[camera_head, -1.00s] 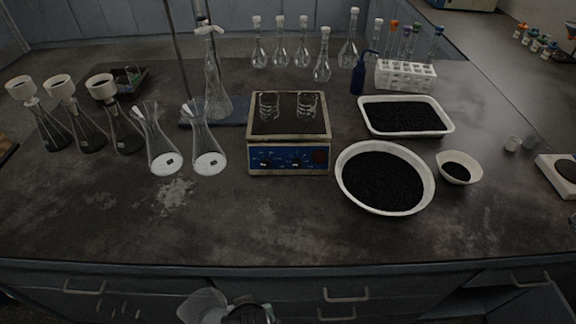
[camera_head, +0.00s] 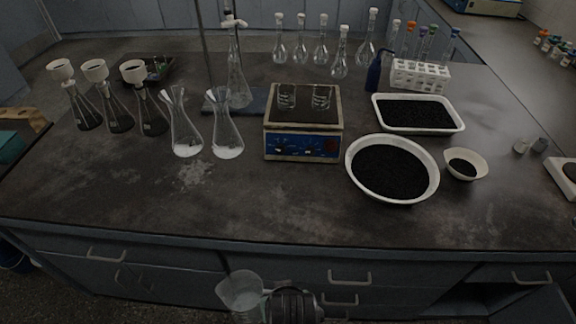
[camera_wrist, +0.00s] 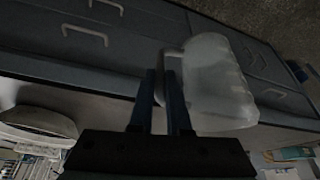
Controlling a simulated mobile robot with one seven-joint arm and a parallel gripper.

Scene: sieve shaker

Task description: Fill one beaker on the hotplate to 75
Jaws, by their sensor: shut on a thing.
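Two small clear beakers stand on the hotplate (camera_head: 303,145): the left beaker (camera_head: 286,96) and the right beaker (camera_head: 321,97). Whether they hold anything is too small to tell. The hotplate has a dark top and a blue front panel with knobs. My gripper (camera_wrist: 163,80) is shut on the handle of a translucent whitish jug (camera_wrist: 215,80). In the head view the jug (camera_head: 241,290) is low in front of the bench drawers, well apart from the hotplate, with its wide mouth facing up. Its contents cannot be made out.
Two tall flasks (camera_head: 226,135) with white powder stand left of the hotplate. A round bowl (camera_head: 350,181) and a tray (camera_head: 461,128) of black grains stand right. A blue wash bottle (camera_head: 374,72) and stoppered flasks are behind. The bench front is clear.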

